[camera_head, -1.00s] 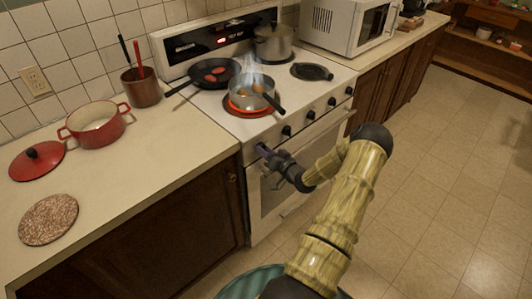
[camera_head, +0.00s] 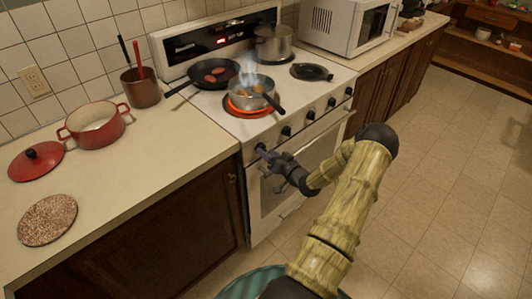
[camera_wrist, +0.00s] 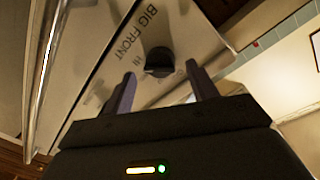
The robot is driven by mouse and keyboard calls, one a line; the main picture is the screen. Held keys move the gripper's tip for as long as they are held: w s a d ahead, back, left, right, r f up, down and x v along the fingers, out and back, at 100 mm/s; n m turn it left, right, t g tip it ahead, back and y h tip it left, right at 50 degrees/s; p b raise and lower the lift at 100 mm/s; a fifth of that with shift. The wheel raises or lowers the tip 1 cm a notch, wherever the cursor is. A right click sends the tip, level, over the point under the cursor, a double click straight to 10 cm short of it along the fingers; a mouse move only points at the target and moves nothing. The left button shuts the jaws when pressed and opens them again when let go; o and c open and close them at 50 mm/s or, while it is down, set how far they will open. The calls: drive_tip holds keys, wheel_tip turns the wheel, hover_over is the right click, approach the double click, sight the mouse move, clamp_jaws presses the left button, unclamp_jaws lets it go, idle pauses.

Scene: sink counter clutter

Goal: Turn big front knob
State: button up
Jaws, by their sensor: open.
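The big front knob (camera_wrist: 159,62) is black and sits on the white stove's front panel beside the printed words "BIG FRONT" in the wrist view. My gripper (camera_wrist: 160,90) is open, with one purple-grey finger on each side of the view and the knob between and just beyond the fingertips. I cannot tell whether the fingers touch it. In the head view my gripper (camera_head: 264,151) is at the left end of the stove's front panel, and it hides most of that knob. The stove (camera_head: 265,130) has several other black knobs to the right.
A steaming pot (camera_head: 250,92) stands on the glowing red front burner (camera_head: 235,108). A black pan (camera_head: 213,73) and a grey pot (camera_head: 273,44) are behind. The oven handle (camera_wrist: 42,75) runs close along the left in the wrist view.

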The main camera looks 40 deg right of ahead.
drive_tip(key=s+b, duration=0.2)
drive_tip(key=s, duration=1.3)
drive_tip(key=shift+s+d+r, duration=0.15)
drive_tip(key=shift+s+r, duration=0.1)
drive_tip(key=shift+r, duration=0.2)
drive_tip(key=w+a+r+n+g+p, duration=0.2)
drive_tip(key=w+a+r+n+g, duration=0.15)
drive_tip(key=w+a+g, duration=0.2)
drive_tip(key=w+a+r+n+g+p, duration=0.2)
drive_tip(key=w+a+r+g, duration=0.2)
drive_tip(key=a, duration=0.3)
drive_tip(key=s+a+r+g+p, duration=0.1)
drive_tip(key=s+a+r, duration=0.3)
drive_tip(key=a, duration=0.3)
drive_tip(key=s+a+r+g+p, duration=0.1)
drive_tip(key=s+a+r+g, duration=0.1)
drive_tip(key=s+a+r, duration=0.2)
drive_tip(key=s+a+r+n+g+p, duration=0.1)
drive_tip(key=s+a+r, duration=0.3)
drive_tip(key=a, duration=0.6)
drive_tip(key=shift+a+r+g, duration=0.3)
drive_tip(key=shift+r+g, duration=0.3)
drive_tip(key=shift+g, duration=0.05)
